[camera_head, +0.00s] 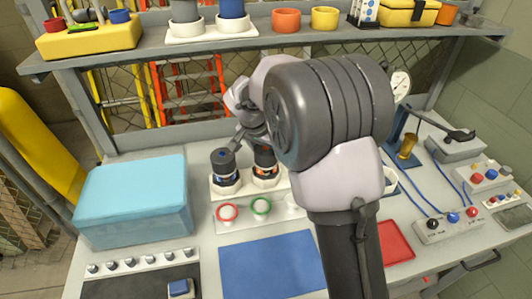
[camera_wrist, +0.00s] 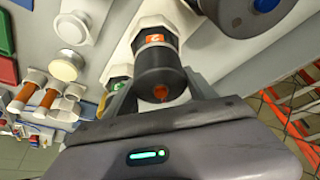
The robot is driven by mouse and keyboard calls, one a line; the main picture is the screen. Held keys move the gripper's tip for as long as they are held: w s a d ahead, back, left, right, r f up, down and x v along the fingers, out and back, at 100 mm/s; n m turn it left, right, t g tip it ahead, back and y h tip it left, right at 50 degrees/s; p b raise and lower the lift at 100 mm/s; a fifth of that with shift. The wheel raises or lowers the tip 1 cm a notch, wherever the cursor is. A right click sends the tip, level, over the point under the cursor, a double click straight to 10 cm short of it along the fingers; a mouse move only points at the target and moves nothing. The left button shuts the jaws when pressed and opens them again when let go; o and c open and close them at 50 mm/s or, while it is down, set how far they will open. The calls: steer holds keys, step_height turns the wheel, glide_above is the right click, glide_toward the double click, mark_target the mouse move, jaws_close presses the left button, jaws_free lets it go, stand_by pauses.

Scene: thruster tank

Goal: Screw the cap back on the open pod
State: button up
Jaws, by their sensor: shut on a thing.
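My gripper (camera_head: 257,138) is at the middle pod, partly hidden behind my arm in the head view. In the wrist view my gripper (camera_wrist: 163,90) has its fingers on both sides of a dark cap (camera_wrist: 161,83) with an orange dot, shut on it. The cap is in line with the orange-labelled pod (camera_wrist: 155,41) marked 2, which stands in a white hexagonal holder; it also shows in the head view (camera_head: 264,172). I cannot tell how tightly the cap sits. A blue-dotted pod (camera_head: 224,166) stands to its left with a dark cap on.
A light-blue box (camera_head: 130,200) stands left, a blue mat (camera_head: 270,265) lies in front. A pod with a green mark (camera_wrist: 118,86) is partly hidden. The shelf (camera_head: 200,45) runs above.

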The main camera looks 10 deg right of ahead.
steer(key=m+g+h+b, duration=0.1)
steer(key=m, duration=0.3)
steer(key=shift+a+f, duration=0.1)
steer(key=shift+r+m+g+h+p, duration=0.25)
steer(key=shift+m+g+p, duration=0.25)
steer(key=shift+m, duration=0.6)
steer(key=m+p, duration=0.1)
steer(key=m, duration=0.1)
steer(key=m+g+p, duration=0.1)
steer(key=m, duration=0.1)
steer(key=shift+f+g, duration=0.1)
steer(key=shift+g, duration=0.2)
steer(key=shift+f+m+g+p, duration=0.1)
steer(key=shift+m+g+p, duration=0.4)
steer(key=shift+m, duration=0.6)
steer(key=o, duration=1.3)
steer(key=shift+o, duration=0.2)
